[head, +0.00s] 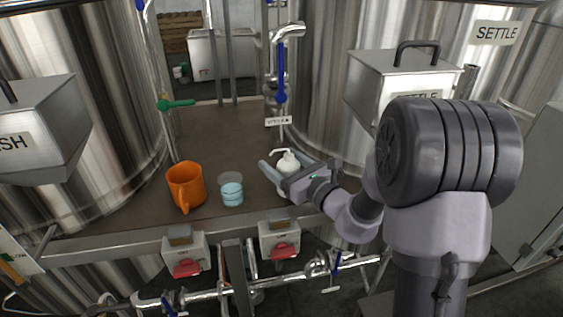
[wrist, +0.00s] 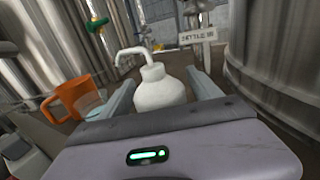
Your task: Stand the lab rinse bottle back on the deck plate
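The lab rinse bottle (head: 288,163) is white with a bent spout, and it looks upright over the brown deck plate (head: 215,140). It also shows in the wrist view (wrist: 160,90), between the two fingers, with its spout bending left. My gripper (head: 283,160) is around the bottle with a finger on each side. The fingers look spread, with small gaps beside the bottle. The bottle's base is hidden by my gripper, so I cannot tell whether it touches the plate.
An orange mug (head: 186,187) and a clear beaker of blue liquid (head: 231,190) stand left of the bottle. A pipe with a blue-handled valve (head: 281,97) and a small sign (head: 278,121) are behind it. Large steel tanks (head: 75,120) flank the plate.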

